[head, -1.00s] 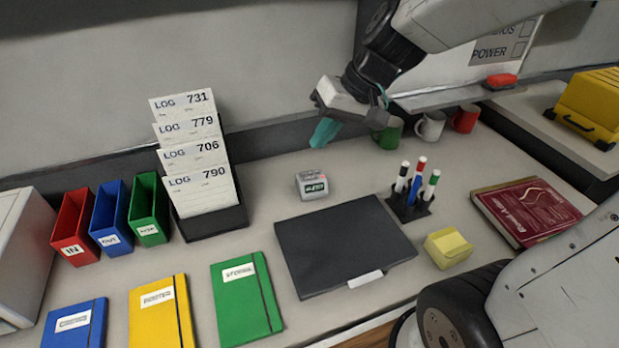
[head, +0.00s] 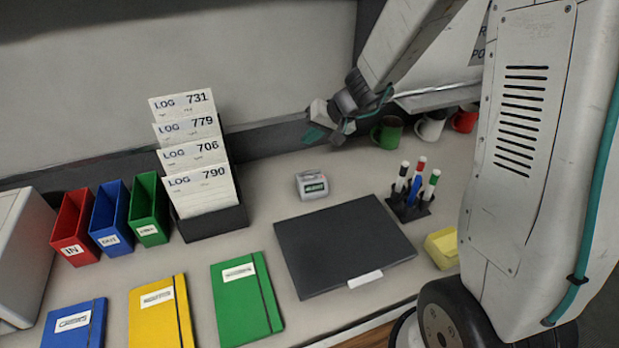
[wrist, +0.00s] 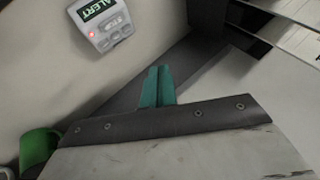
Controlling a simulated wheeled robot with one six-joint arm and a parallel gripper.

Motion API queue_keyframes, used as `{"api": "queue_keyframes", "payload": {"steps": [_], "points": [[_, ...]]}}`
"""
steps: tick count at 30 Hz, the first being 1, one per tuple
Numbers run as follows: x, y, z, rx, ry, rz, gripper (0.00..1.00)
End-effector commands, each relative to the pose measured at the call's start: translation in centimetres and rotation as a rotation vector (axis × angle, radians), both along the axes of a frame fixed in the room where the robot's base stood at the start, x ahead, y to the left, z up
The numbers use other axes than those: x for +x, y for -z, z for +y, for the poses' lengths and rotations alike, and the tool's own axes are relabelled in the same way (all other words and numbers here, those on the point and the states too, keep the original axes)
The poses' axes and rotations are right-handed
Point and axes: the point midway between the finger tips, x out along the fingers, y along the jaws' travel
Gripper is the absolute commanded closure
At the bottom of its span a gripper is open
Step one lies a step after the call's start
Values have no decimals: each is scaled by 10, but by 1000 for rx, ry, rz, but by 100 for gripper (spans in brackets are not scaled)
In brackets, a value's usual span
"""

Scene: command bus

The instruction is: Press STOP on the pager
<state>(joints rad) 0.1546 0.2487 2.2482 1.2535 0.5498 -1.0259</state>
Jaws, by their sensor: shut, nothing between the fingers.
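In the wrist view the pager (wrist: 106,22) is at the upper left. Its display reads ALERT, a red light glows, and small grey buttons sit beside it; their labels are too small to read. My gripper (head: 314,134) has teal fingers, which are shut and empty, behind and above the pager near the back wall. In the wrist view my gripper (wrist: 157,84) points up the picture, apart from the pager.
A card rack (head: 240,217) stands left of the pager, and a pen holder (head: 411,207) to its right. The black folder (head: 342,243) lies in front. A green mug (head: 387,132) stands right of my gripper. The desk around the pager is clear.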

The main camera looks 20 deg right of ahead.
Motion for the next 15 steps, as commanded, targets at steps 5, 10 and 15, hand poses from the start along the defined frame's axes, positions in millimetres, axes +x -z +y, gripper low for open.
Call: {"api": "queue_keyframes", "payload": {"steps": [5, 10, 15], "points": [[-2, 11, 1, 2, 0, 3, 100], [-7, 33, 0, 1, 1, 4, 100], [-11, 57, 1, 2, 0, 5, 100]]}}
